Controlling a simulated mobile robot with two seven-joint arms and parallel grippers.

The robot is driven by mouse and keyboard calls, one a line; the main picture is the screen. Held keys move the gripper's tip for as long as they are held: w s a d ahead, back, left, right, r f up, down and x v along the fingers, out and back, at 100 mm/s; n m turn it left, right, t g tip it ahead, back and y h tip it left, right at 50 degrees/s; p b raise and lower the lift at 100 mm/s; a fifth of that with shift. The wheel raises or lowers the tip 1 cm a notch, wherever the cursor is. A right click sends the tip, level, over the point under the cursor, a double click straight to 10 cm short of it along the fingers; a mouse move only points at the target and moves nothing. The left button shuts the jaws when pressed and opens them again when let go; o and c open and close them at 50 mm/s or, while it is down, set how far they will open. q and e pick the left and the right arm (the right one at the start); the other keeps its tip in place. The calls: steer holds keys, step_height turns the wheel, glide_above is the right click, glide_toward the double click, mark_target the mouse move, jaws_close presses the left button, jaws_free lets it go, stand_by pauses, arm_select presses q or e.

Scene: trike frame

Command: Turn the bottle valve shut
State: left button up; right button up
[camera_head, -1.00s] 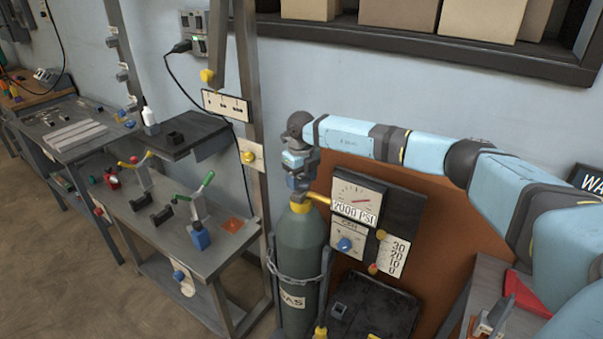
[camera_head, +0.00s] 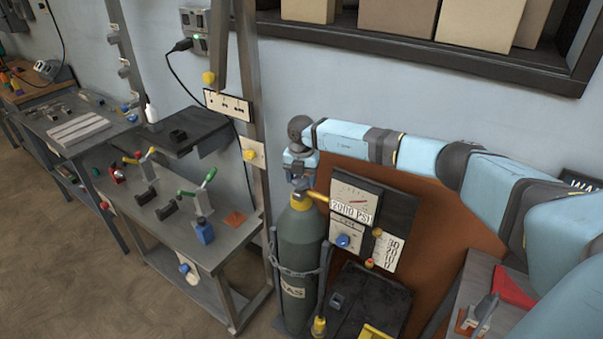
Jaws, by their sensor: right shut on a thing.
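The grey-green gas bottle (camera_head: 300,237) stands upright, with a chain around it and a yellow collar (camera_head: 301,203) at its neck. My right arm reaches in from the right, and my right gripper (camera_head: 300,186) points down onto the bottle's top. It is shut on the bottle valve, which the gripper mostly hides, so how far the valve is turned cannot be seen. A yellow pipe runs right from the neck to a gauge panel (camera_head: 351,189) that reads 2000 PSI. My left gripper is out of view.
A blue knob (camera_head: 343,241) sits on the panel, right of the bottle. A grey workbench (camera_head: 225,243) with small clamps stands to the left. A shelf (camera_head: 450,52) with boxes hangs above the arm. A brown board (camera_head: 450,235) stands behind the panel.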

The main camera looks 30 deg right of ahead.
steer(key=shift+r+m+p, duration=0.2)
steer(key=shift+m+p, duration=0.35)
steer(key=shift+m, duration=0.55)
steer(key=shift+m+p, duration=0.3)
steer(key=shift+m, duration=0.3)
steer(key=shift+f, duration=0.1)
steer(key=shift+m, duration=0.3)
steer(key=o, duration=0.9)
steer(key=shift+o, duration=0.2)
